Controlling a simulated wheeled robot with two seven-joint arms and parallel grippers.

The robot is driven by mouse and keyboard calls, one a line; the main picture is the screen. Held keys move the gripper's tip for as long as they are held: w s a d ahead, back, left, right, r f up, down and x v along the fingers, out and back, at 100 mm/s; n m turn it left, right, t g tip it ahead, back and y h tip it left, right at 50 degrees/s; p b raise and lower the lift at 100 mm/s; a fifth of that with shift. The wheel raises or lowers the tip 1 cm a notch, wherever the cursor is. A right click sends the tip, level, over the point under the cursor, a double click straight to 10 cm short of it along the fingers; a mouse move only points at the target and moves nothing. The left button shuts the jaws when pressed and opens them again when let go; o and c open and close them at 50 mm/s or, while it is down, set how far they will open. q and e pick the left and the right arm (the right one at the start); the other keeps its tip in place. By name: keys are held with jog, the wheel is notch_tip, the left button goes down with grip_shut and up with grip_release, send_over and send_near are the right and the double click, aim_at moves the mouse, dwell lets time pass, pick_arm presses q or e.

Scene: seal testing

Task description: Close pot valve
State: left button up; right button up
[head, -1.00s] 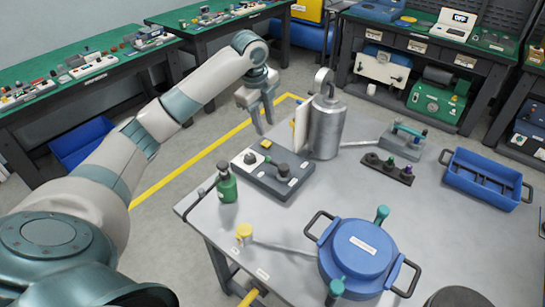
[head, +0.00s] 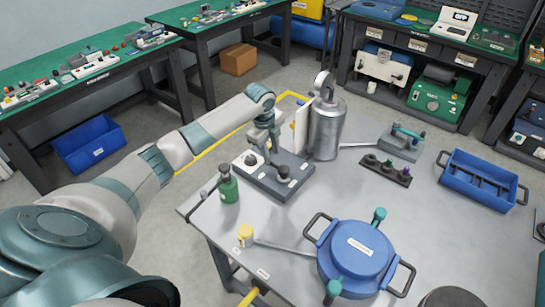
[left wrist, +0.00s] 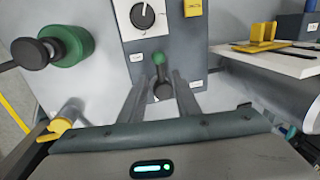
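The blue lidded pot (head: 358,250) stands at the front of the metal table, with two teal-topped handles (head: 378,215) on its rim and a thin pipe running left to a yellow knob (head: 246,233). A grey control box (head: 272,182) stands behind it, carrying a black knob (head: 284,171) and a dial (head: 250,159). My left gripper (head: 268,150) is over this box. In the left wrist view its fingers (left wrist: 157,100) are apart, with a green-and-dark lever (left wrist: 161,78) between them; contact cannot be told. My right gripper is out of view.
A green bottle (head: 228,186) stands left of the box. A metal canister (head: 327,130) and a white board (head: 301,125) stand close behind it. A blue tray (head: 483,182) and a dark knob strip (head: 386,169) are to the right. Bare tabletop lies between box and pot.

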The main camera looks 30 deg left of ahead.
aim_at(273, 163)
pick_arm(q)
jog(key=shift+w+f+p, duration=0.2)
jog(key=shift+w+f, duration=0.05)
jog(key=shift+f, duration=0.9)
jog(key=shift+w+f+p, duration=0.2)
jog(key=shift+f, duration=0.9)
jog(key=shift+c, duration=0.6)
grip_shut()
